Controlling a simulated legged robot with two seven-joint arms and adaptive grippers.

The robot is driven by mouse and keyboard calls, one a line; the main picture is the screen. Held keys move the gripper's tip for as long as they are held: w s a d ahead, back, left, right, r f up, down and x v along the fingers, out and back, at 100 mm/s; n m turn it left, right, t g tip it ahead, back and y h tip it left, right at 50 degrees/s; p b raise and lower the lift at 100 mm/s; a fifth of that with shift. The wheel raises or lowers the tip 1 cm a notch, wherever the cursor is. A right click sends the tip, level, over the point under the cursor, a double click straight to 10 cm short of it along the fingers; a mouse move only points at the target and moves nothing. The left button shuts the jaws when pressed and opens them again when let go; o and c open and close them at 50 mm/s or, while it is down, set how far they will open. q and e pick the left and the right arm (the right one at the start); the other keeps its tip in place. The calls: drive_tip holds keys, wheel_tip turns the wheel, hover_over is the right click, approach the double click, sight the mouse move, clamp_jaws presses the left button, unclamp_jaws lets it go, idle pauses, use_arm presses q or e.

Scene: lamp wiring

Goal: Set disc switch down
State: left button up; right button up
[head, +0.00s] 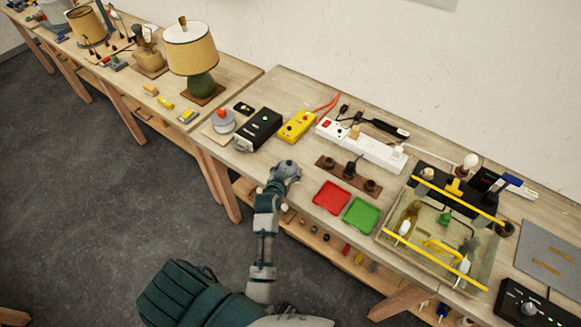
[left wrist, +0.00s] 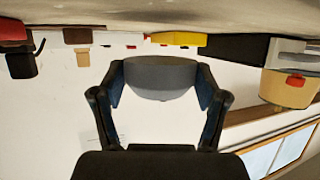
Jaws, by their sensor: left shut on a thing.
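My left gripper (head: 284,174) is over the front edge of the workbench (head: 262,158), left of the brown block with dark sockets (head: 349,174). It is shut on the disc switch, a grey rounded disc (left wrist: 160,78). In the left wrist view, which is upside down, the fingers (left wrist: 160,90) grip the disc from both sides. The disc is close to the bench surface (left wrist: 160,20); I cannot tell whether it touches. In the head view the gripper mostly hides the disc. My right gripper is not in view.
A black box (head: 260,127), a yellow box (head: 297,126) and a white power strip (head: 375,152) stand behind. Red (head: 332,197) and green (head: 361,215) trays lie to the right. A grey disc with a red top (head: 222,121) sits left. Bare bench lies between gripper and boxes.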

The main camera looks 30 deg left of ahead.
sight(290, 168)
use_arm(q)
drive_tip(key=shift+w+a+f, duration=0.1)
drive_tip(key=shift+w+a, duration=0.05)
drive_tip(key=shift+w, duration=0.35)
drive_tip(key=shift+w+a, duration=0.15)
drive_tip(key=shift+w, duration=0.35)
drive_tip(key=shift+w+a+f, duration=0.1)
drive_tip(key=shift+w+a, duration=0.1)
drive_tip(key=shift+w, duration=0.8)
drive_tip(key=shift+s+d+f+p, duration=0.1)
drive_tip(key=shift+s+f+p, duration=0.2)
drive_tip(key=shift+f, duration=0.25)
drive_tip(key=shift+s+d+f+p, duration=0.15)
drive_tip(key=shift+s+f, duration=0.1)
drive_tip(key=shift+f, duration=0.25)
drive_tip(key=shift+s+f, duration=0.15)
drive_tip(key=shift+f, duration=0.1)
drive_tip(key=shift+w+a+f, duration=0.1)
drive_tip(key=shift+w+f, duration=0.3)
drive_tip(key=shift+w, duration=0.15)
drive_tip(key=o, duration=1.2)
drive_tip(key=shift+w+a, duration=0.1)
drive_tip(key=shift+a, duration=0.05)
drive_tip(key=shift+o, duration=0.4)
drive_tip(key=shift+a+r, duration=0.1)
drive_tip(key=shift+a, duration=0.05)
